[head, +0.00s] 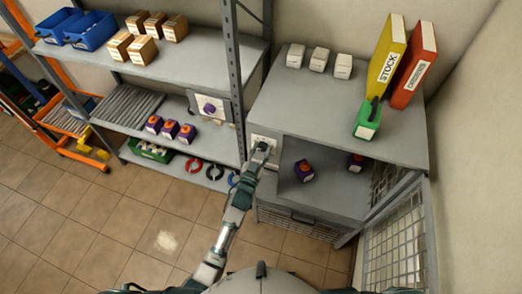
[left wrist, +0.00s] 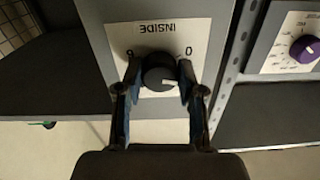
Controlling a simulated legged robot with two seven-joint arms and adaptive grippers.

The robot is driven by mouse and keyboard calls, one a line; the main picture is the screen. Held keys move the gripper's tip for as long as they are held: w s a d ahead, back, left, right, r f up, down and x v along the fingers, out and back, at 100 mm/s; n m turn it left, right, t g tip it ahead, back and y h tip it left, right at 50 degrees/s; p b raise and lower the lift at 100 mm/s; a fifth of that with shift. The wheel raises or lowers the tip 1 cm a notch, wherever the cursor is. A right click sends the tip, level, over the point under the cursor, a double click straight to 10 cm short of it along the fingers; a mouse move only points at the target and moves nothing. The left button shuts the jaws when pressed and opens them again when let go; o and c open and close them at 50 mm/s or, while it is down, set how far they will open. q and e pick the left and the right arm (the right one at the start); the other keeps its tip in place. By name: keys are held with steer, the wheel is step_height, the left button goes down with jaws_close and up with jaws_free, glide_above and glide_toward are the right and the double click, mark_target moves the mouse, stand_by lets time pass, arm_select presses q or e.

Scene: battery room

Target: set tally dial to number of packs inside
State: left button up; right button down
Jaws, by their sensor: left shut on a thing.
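The tally dial's knob (left wrist: 160,74) is dark and round, on a white plate (left wrist: 150,40) marked INSIDE, upside down in the left wrist view. A 0 shows at the plate's right and another digit at its left. A short white mark on the knob points right in that view. My left gripper (head: 262,148) is shut on the knob, one finger on each side (left wrist: 158,92). Inside the open cabinet (head: 330,195), one purple pack with an orange top (head: 304,170) stands left and another (head: 356,162) stands farther right. My right gripper is not in view.
The mesh door (head: 400,240) hangs open at right. On the cabinet top are white boxes (head: 318,59), a green container (head: 367,119) and yellow and red binders (head: 387,56). The left rack holds more purple packs (head: 170,129) and a purple-knobbed dial (head: 209,108). Floor at lower left is clear.

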arm_select(q)
steer(key=m+p, duration=0.1)
steer(key=m, duration=0.2)
steer(key=shift+m, duration=1.9)
steer(key=shift+f, duration=0.1)
steer(key=o, duration=1.1)
steer(key=shift+o, duration=0.2)
steer(key=shift+d, duration=0.1)
